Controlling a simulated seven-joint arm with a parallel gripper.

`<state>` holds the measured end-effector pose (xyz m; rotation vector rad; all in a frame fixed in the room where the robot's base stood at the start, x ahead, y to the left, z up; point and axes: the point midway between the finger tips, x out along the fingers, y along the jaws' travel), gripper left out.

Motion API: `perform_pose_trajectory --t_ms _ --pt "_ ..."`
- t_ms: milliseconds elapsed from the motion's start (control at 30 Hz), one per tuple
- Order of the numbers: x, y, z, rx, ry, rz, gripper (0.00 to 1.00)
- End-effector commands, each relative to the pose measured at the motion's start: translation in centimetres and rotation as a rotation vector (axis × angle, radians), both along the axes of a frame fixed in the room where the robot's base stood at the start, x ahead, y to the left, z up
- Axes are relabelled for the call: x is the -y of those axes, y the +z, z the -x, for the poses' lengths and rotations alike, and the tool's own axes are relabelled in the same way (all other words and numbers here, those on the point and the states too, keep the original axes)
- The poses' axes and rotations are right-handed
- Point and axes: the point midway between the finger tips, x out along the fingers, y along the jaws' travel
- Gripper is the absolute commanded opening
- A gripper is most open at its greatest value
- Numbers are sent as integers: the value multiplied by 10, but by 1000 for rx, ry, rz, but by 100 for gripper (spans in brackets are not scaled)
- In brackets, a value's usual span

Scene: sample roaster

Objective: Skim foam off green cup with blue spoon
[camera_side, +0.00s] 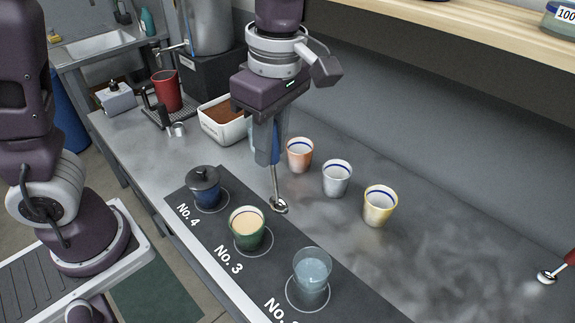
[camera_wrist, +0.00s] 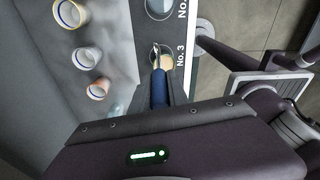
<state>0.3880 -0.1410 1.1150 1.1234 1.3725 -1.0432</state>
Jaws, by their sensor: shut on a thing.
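The green cup (camera_side: 250,240) stands upright on the ring marked No. 3 on the dark mat. Pale tan foam (camera_side: 246,222) fills its top. My gripper (camera_side: 270,155) points down, behind and right of the cup in the side view, shut on the handle of the blue spoon (camera_side: 274,180). The spoon hangs bowl down, its metal bowl (camera_side: 279,206) just right of the cup's rim, apart from it. I cannot tell the bowl's exact height. In the wrist view the spoon's blue handle (camera_wrist: 159,88) extends from my gripper (camera_wrist: 160,100) towards the foam-topped cup (camera_wrist: 165,62), partly hidden.
On the mat (camera_side: 215,229), a dark blue lidded cup (camera_side: 204,190) stands at No. 4 and a glass of water (camera_side: 312,270) stands nearer. Orange (camera_side: 300,156), white (camera_side: 337,180) and yellow (camera_side: 379,208) cups stand behind. A white bin of brown grounds (camera_side: 222,121) is at the back.

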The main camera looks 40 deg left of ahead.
Motion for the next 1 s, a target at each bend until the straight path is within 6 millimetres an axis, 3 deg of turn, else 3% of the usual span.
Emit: perform_pose_trajectory --t_ms 100,233,633,1000 --pt "-42 -15 10 1 1 -44 0" --pt "-65 -24 19 1 -9 -69 0" --pt "-68 -28 21 -1 -13 -75 0" --pt "-68 -68 21 -3 -13 -76 0"
